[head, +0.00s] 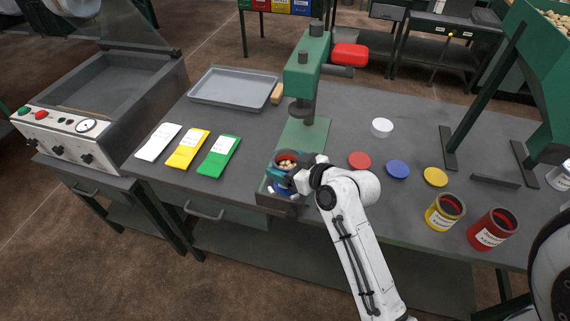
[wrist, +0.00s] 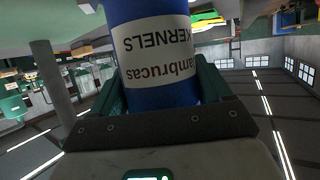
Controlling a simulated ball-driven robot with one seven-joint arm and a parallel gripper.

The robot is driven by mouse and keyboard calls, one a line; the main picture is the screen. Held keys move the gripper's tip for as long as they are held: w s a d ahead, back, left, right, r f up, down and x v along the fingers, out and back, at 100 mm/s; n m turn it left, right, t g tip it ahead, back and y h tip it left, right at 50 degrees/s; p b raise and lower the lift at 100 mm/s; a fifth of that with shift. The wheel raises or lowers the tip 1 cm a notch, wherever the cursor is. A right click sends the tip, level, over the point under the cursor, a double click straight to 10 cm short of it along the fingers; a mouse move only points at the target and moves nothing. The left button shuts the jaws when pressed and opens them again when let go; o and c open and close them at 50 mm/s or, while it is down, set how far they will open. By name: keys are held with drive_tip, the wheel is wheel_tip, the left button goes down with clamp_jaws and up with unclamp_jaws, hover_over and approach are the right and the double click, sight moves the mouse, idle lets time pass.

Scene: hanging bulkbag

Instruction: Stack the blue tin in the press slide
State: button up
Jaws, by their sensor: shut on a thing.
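The blue tin (head: 285,184) is in my gripper (head: 287,176), over the front of the green press (head: 303,85). Pale kernels show at its open top. In the wrist view the blue tin (wrist: 150,12) stands between the green fingers, with its white label facing the camera. My gripper is shut on it. The press slide (head: 272,200) shows as a dark part at the front of the press, below the tin, partly hidden by the gripper. I cannot tell whether the tin touches the slide.
Red (head: 359,160), blue (head: 397,169) and yellow (head: 435,177) lids lie right of the press, near a white round item (head: 381,127). Yellow (head: 441,215) and red (head: 492,232) tins stand at the right front. Packets (head: 190,148) and a grey tray (head: 235,87) lie left.

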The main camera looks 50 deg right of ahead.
drive_tip(key=shift+w+f, duration=0.1)
drive_tip(key=shift+f, duration=0.2)
drive_tip(key=o, duration=1.1)
drive_tip(key=shift+r, duration=0.45)
drive_tip(key=b+v, duration=0.2)
drive_tip(key=v, duration=0.9)
drive_tip(key=s+a+f+g, duration=0.5)
drive_tip(key=a+f+g, duration=0.1)
drive_tip(key=f, duration=0.2)
drive_tip(key=s+a+f+g+y, duration=0.1)
drive_tip(key=s+a+f+g, duration=0.4)
drive_tip(key=f, duration=0.3)
drive_tip(key=shift+s+a+f+n+g, duration=0.15)
drive_tip(key=shift+a+n+g, duration=0.3)
drive_tip(key=shift+g, duration=0.25)
